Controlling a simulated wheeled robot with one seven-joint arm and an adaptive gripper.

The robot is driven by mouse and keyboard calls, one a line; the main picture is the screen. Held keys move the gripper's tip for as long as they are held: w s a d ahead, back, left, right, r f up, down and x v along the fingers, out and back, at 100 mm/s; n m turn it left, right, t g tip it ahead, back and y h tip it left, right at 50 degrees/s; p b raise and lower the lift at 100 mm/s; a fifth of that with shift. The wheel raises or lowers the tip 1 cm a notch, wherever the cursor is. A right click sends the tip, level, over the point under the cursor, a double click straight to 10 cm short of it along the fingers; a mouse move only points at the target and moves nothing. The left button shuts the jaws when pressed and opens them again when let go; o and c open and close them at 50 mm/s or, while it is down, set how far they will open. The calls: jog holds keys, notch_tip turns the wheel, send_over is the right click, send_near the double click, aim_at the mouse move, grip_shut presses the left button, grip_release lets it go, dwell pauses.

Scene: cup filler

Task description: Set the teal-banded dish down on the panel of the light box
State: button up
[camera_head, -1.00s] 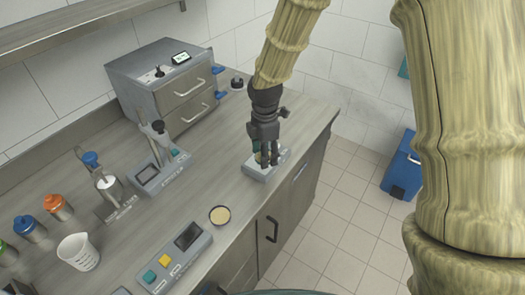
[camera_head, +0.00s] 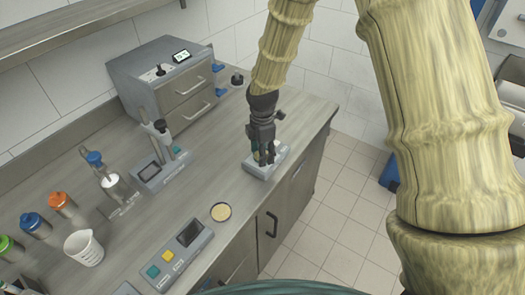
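My gripper (camera_head: 263,158) points down over the light box (camera_head: 256,171), a small pale box with a light panel near the bench's right edge. A small patch of teal and tan (camera_head: 256,156) shows between the fingers, which fits the teal-banded dish. The fingers hide most of it, so I cannot tell whether they grip it or whether it touches the panel. Another shallow dish (camera_head: 221,212) with tan contents and a dark rim lies on the open bench, left of and nearer than the light box.
A device with yellow and teal buttons (camera_head: 178,257) stands at the front. A white beaker (camera_head: 84,248) and several capped bottles stand at left. A small stand instrument (camera_head: 160,170) and a grey drawer cabinet (camera_head: 165,85) are behind. The bench between is clear.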

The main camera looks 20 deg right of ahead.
jog(key=shift+f, duration=0.15)
jog(key=o, duration=0.9)
notch_tip(320, 180, up, 12)
jog(key=b, duration=0.2)
jog(key=shift+b, duration=0.4)
